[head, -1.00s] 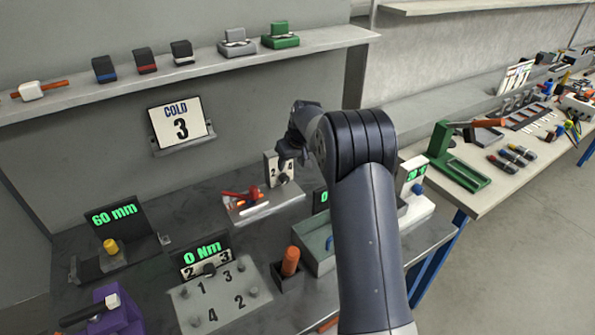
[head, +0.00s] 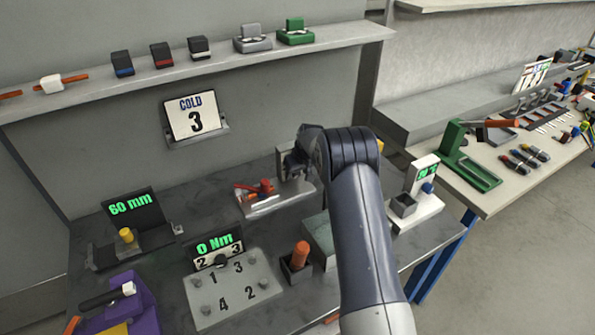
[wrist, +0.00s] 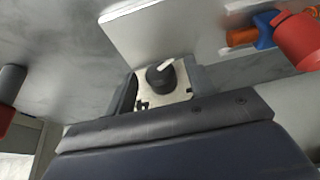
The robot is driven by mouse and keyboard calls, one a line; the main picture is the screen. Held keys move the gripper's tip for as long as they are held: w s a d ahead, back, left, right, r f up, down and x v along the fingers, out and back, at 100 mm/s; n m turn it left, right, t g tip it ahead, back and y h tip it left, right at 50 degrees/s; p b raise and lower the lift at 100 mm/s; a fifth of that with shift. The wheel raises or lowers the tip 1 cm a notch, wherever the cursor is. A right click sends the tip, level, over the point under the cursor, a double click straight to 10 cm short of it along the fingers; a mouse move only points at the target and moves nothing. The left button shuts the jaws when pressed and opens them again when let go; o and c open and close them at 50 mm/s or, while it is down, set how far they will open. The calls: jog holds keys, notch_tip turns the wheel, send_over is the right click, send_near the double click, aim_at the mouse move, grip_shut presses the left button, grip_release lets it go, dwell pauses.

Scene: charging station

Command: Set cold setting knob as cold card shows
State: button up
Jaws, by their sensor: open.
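The cold card (head: 196,117) hangs on the back wall and reads "COLD 3". In the wrist view the cold setting knob (wrist: 160,76) is a round black knob with a white pointer, on a light plate (wrist: 182,94). The pointer slants toward the upper right of that picture. Dark marks show on the plate, but I cannot read them. My gripper (head: 296,162) is open in front of the knob, with one finger on each side of it. I cannot tell whether they touch it. In the head view my gripper hides the knob.
A grey fixture with a red handle (head: 265,187) sits just left of my gripper. A "0 Nm" numbered plate (head: 230,290), an orange peg (head: 300,255) and a "60 mm" display (head: 133,212) stand nearer the left. A white unit (head: 420,195) stands right of my arm.

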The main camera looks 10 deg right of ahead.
jog(key=c, duration=1)
jog(key=shift+o, duration=0.2)
jog(key=shift+f+b, duration=0.1)
jog(key=shift+b, duration=0.2)
jog(key=y+b, duration=0.3)
jog(key=shift+w+d+f+m+g, duration=0.15)
jog(key=shift+d+m+g, duration=0.25)
jog(key=y+b, duration=0.1)
jog(key=y, duration=0.1)
jog(key=m+g+y+b, duration=0.1)
jog(key=y+b, duration=0.1)
jog(key=y, duration=0.1)
jog(key=shift+w+d, duration=0.1)
jog(key=shift+d, duration=0.1)
jog(key=shift+y, duration=0.4)
jog(key=o, duration=1)
jog(key=shift+c, duration=0.2)
